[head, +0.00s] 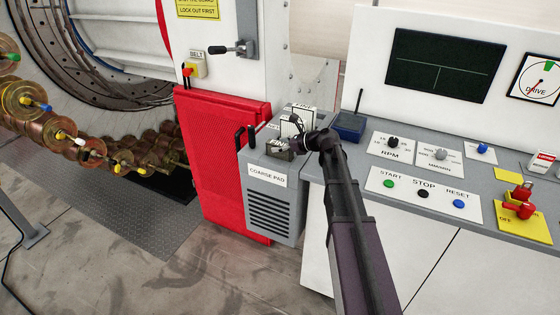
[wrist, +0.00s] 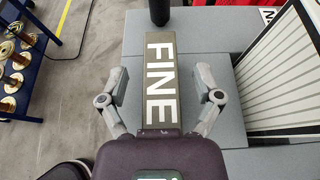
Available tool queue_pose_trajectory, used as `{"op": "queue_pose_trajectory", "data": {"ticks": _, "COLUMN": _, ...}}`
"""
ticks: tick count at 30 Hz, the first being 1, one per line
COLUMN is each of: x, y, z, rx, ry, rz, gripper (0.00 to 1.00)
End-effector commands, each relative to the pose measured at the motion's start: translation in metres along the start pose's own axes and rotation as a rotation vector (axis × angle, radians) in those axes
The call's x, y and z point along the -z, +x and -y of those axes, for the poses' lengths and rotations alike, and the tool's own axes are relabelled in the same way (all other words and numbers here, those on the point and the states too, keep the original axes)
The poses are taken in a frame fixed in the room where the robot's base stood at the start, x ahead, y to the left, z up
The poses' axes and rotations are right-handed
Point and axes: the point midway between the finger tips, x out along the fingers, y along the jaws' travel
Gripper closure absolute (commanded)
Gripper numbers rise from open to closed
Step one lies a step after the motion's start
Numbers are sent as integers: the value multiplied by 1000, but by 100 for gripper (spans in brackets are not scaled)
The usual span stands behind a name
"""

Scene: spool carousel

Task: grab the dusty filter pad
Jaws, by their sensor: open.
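In the wrist view, a grey-brown strip marked FINE (wrist: 161,80) lies between the fingers of my gripper (wrist: 161,74). The fingers are spread wide, one on each side, and no grip on the strip shows. A pale ribbed panel with a dark frame (wrist: 282,75) stands to the right of the gripper. In the head view, my gripper (head: 300,147) is over the top of a grey cabinet labelled COARSE PAD (head: 272,207). White, dark-edged pieces (head: 297,122) stand upright behind it. My wrist partly hides the cabinet top.
A black upright handle (head: 251,137) stands at the cabinet's left edge, beside a red panel (head: 222,160). A blue box with an antenna (head: 348,127) sits to the right on the control desk. A spool rack (wrist: 22,50) stands at left in the wrist view.

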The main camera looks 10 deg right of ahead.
Motion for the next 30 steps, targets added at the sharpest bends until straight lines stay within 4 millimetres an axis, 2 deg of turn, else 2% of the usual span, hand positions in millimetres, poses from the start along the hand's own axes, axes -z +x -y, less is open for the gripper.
{"op": "queue_pose_trajectory", "data": {"ticks": 10, "x": 0, "y": 0, "z": 0, "rx": 0, "ry": 0, "rz": 0, "gripper": 17}}
{"op": "queue_pose_trajectory", "data": {"ticks": 11, "x": 0, "y": 0, "z": 0, "rx": 0, "ry": 0, "rz": 0, "gripper": 23}}
{"op": "queue_pose_trajectory", "data": {"ticks": 18, "x": 0, "y": 0, "z": 0, "rx": 0, "ry": 0, "rz": 0, "gripper": 94}}
{"op": "queue_pose_trajectory", "data": {"ticks": 19, "x": 0, "y": 0, "z": 0, "rx": 0, "ry": 0, "rz": 0, "gripper": 100}}
{"op": "queue_pose_trajectory", "data": {"ticks": 30, "x": -1, "y": -1, "z": 0, "rx": 0, "ry": 0, "rz": 0, "gripper": 100}}
